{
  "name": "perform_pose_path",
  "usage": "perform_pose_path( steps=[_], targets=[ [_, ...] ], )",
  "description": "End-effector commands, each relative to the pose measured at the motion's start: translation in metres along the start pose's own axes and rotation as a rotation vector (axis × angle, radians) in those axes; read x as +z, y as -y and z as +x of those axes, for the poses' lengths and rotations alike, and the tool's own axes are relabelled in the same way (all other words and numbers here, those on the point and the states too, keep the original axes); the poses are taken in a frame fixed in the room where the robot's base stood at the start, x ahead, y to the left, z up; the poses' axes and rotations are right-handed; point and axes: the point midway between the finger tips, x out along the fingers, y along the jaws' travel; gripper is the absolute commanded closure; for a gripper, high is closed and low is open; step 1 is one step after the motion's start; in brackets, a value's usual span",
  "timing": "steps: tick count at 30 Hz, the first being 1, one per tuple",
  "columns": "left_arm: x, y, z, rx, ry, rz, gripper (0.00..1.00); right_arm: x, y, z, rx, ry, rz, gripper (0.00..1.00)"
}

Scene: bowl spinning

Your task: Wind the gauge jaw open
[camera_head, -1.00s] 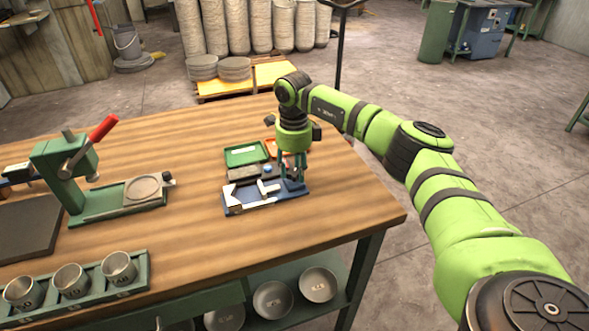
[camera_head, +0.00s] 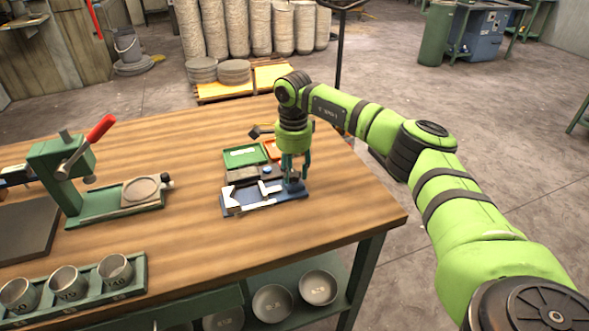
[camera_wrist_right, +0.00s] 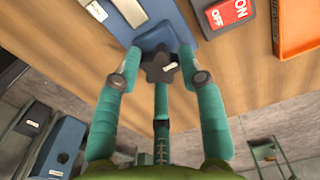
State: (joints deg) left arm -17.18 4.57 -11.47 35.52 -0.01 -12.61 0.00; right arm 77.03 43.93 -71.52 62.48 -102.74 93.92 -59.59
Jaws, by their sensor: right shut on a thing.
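The gauge (camera_head: 238,205) lies on the bench near its right end, a blue base with white jaw pieces on top. Its dark star-shaped knob (camera_wrist_right: 160,68) shows in the right wrist view at the end of the blue base. My right gripper (camera_head: 293,178) points down at the right end of the gauge. In the right wrist view its teal fingers (camera_wrist_right: 158,74) are on both sides of the knob, shut on it. My left gripper is in neither view.
A green tray (camera_head: 245,156) and an orange tray (camera_head: 271,150) sit just behind the gauge. A red ON/OFF label (camera_wrist_right: 230,12) shows in the wrist view. A green lever press (camera_head: 70,180) and a rack of metal cups (camera_head: 69,284) stand at left. The middle of the bench is clear.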

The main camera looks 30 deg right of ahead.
Motion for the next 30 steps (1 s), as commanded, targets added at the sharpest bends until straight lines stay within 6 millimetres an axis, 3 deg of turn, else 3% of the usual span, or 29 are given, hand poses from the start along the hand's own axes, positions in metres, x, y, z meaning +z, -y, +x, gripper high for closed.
perform_pose_path(
  steps=[14, 15, 17, 30],
  targets=[
    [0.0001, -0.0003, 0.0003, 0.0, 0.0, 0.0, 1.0, 0.0072, 0.0004, -0.0008, -0.005, 0.013, -0.03, 0.93],
    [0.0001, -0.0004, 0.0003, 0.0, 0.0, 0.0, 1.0, 0.0073, 0.0003, -0.0007, -0.004, 0.013, -0.031, 0.56],
    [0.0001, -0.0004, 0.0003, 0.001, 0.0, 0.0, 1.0, 0.0071, 0.0003, -0.0005, -0.004, 0.013, -0.03, 0.37],
    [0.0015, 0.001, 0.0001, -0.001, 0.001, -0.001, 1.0, 0.003, 0.0004, -0.0083, -0.002, 0.005, -0.022, 0.37]
  ],
)
